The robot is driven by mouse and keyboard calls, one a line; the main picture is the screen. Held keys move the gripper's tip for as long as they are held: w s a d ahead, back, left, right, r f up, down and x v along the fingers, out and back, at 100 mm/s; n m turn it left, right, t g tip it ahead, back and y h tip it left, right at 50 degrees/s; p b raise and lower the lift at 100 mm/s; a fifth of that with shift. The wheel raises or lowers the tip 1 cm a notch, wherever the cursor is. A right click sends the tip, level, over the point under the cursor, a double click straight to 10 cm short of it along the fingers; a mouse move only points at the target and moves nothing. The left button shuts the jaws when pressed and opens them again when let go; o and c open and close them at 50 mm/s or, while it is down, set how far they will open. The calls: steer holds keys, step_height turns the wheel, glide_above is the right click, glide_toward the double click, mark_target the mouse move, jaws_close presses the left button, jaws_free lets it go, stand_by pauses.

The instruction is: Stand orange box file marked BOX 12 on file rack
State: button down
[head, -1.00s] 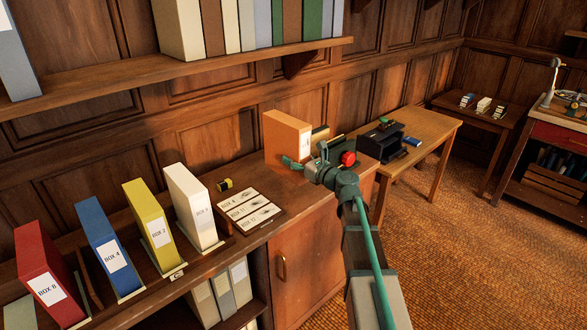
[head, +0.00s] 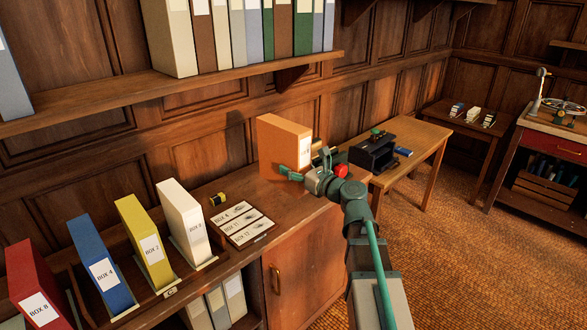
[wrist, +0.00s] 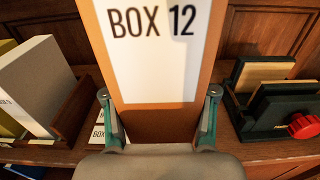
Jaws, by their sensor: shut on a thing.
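The orange box file (head: 284,140) is upright over the right end of the cabinet top. In the wrist view its white BOX 12 label (wrist: 155,55) faces my gripper. My gripper (head: 297,178) is shut on it, with one finger at each side in the wrist view (wrist: 159,122). The arm hides its lower right part, and I cannot tell how far its bottom edge is from the wood.
A card (head: 243,222) with box names and a yellow-black roll (head: 218,199) lie between the white file and the orange one. A shelf (head: 200,85) of files hangs above. A black desk organizer (head: 373,152) stands on a side table (head: 425,138) to the right.

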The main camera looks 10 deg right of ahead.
mark_target(294, 141)
steer(key=shift+r+p, duration=3.7)
steer(key=shift+r, duration=0.75)
steer(key=shift+f, duration=0.15)
